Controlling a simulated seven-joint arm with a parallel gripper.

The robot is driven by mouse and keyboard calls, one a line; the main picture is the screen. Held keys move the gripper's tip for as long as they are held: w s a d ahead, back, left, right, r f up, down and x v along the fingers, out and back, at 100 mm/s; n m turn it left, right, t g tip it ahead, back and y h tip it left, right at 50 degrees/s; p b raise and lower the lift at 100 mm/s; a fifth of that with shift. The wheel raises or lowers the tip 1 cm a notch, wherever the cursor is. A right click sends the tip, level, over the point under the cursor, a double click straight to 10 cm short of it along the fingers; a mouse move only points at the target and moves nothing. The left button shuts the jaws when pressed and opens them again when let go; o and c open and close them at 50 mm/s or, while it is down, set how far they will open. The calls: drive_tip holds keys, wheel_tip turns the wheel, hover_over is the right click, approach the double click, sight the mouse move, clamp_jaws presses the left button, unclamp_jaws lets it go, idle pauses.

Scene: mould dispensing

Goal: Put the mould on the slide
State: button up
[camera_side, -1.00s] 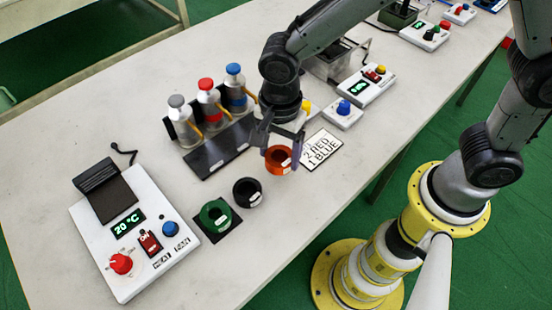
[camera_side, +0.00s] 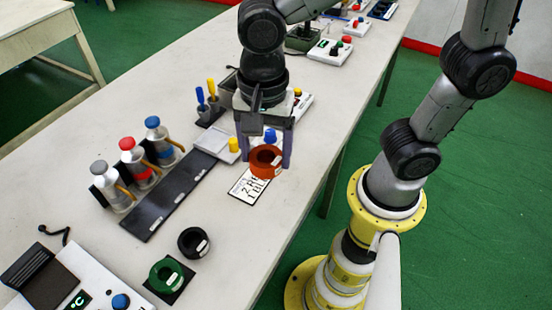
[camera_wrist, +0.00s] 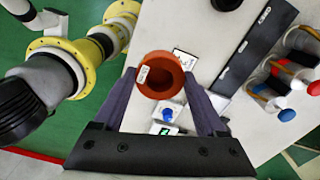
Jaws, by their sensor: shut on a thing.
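My gripper (camera_side: 264,158) is shut on an orange-red ring-shaped mould (camera_side: 262,172) with a small white label and a hollow centre. It holds the mould upright, seemingly above the table, over the far end of the white lettered card (camera_side: 245,188). In the wrist view the mould (camera_wrist: 160,89) sits between the two fingers, its opening facing the camera. A long flat black strip (camera_side: 165,208), which may be the slide, lies to the left of my gripper in the side view. Nothing rests on its visible part. The strip (camera_wrist: 262,42) also shows at the wrist view's upper right.
Bottles with grey, red and blue tops (camera_side: 135,160) stand behind the strip. A black ring (camera_side: 193,242) and a green ring (camera_side: 167,272) on a dark square are at the front. A white box with a yellow button (camera_side: 222,146) stands beside my gripper.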

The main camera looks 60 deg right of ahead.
drive_tip(key=w+r+m, duration=0.1)
drive_tip(key=w+m, duration=0.1)
drive_tip(key=w, duration=0.6)
drive_tip(key=m, duration=0.4)
hover_over(214, 141)
wheel_tip(214, 141, down, 6)
drive_tip(key=shift+f, duration=3.8)
drive_tip(key=shift+f, duration=0.3)
drive_tip(key=o, duration=1.5)
drive_tip(key=shift+c, duration=0.2)
wheel_tip(214, 141, up, 7)
